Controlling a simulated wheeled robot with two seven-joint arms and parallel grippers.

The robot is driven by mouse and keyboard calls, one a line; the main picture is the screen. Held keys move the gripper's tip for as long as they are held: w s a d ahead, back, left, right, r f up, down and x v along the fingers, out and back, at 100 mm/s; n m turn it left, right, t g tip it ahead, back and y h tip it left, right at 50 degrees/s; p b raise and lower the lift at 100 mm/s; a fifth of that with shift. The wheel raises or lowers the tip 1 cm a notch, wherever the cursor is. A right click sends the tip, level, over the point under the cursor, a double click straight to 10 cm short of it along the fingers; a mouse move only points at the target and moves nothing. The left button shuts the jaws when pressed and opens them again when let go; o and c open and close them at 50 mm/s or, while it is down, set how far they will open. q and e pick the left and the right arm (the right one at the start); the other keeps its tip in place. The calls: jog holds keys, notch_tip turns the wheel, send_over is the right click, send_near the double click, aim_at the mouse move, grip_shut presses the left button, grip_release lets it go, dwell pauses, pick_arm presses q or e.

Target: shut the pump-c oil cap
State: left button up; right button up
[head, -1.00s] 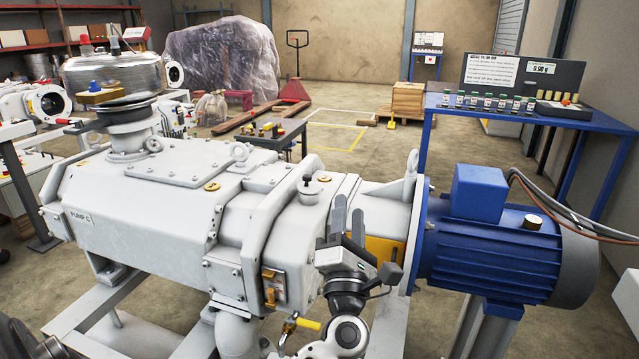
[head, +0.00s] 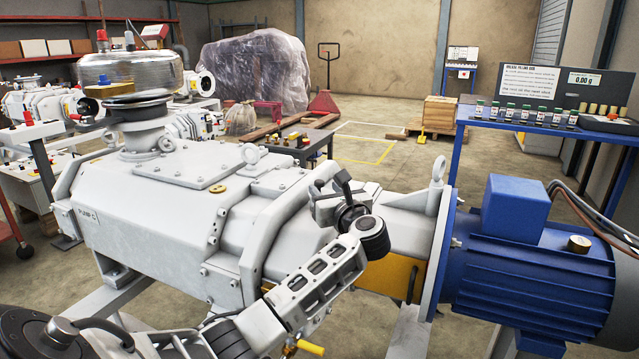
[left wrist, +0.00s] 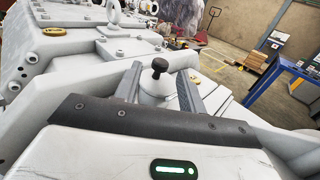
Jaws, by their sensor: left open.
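Pump C (head: 150,205) is the large pale grey machine filling the middle of the head view. Its oil cap, a pale round cap with an upright black knob (left wrist: 160,66), shows clearly in the left wrist view; whether it is screwed tight cannot be told. My left gripper (head: 333,193) is over the pump's right part, and its arm and jaws largely cover the cap in the head view. In the left wrist view its two grey fingers stand apart, one on each side of the cap, with gaps visible. My right gripper is not in view.
A blue motor (head: 530,250) adjoins the pump at the right. A lifting eye (head: 437,170) stands between them. A brass plug (head: 218,188) is on the pump's top. A blue bench (head: 540,125) with several vials is behind at the right.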

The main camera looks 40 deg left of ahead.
aim_at(321, 184)
pick_arm(q)
jog(key=x, duration=0.5)
jog(key=shift+w, duration=0.1)
grip_shut()
